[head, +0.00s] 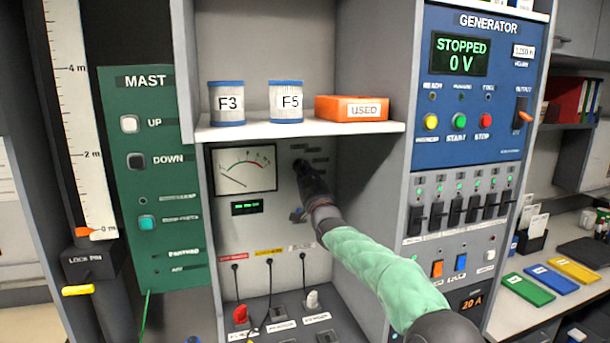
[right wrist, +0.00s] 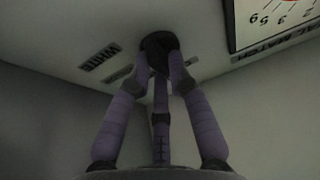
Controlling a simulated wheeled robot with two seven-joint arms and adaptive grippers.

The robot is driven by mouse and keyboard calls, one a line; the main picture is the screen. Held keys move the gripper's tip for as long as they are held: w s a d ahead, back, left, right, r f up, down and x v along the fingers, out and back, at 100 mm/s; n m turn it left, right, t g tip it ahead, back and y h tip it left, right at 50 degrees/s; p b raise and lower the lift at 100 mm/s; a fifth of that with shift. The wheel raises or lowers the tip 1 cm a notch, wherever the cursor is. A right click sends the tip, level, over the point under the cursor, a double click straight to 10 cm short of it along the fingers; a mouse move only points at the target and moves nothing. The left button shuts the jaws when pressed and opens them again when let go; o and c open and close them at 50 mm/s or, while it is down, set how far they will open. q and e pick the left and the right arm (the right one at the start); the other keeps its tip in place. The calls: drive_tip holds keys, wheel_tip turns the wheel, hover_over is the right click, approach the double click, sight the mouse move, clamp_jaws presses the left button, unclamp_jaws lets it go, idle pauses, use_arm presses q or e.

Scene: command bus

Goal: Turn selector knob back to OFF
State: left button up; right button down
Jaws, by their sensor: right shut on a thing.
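The selector knob (right wrist: 158,45) is a dark round knob on the grey panel, seen between the fingertips in the right wrist view. In the head view my right gripper (head: 302,168) reaches the panel below the shelf and hides most of the knob. Small labels (head: 318,159) sit around the knob, too small to read there. In the right wrist view one label (right wrist: 98,58) shows beside it, upside down. I cannot tell which position the knob points to. My left gripper is out of view.
An analogue meter (head: 244,169) is left of the knob. A shelf (head: 300,129) above holds two cans, F3 (head: 227,104) and F5 (head: 286,102), and an orange box (head: 351,108). Plugs and cables (head: 240,314) are below. The generator panel (head: 470,90) stands right.

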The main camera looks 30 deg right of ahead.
drive_tip(key=shift+w+f, duration=0.1)
drive_tip(key=shift+f, duration=0.15)
drive_tip(key=c, duration=1.1)
unclamp_jaws()
drive_tip(key=shift+c, duration=0.2)
drive_tip(key=shift+r, duration=0.15)
drive_tip(key=v, duration=1.2)
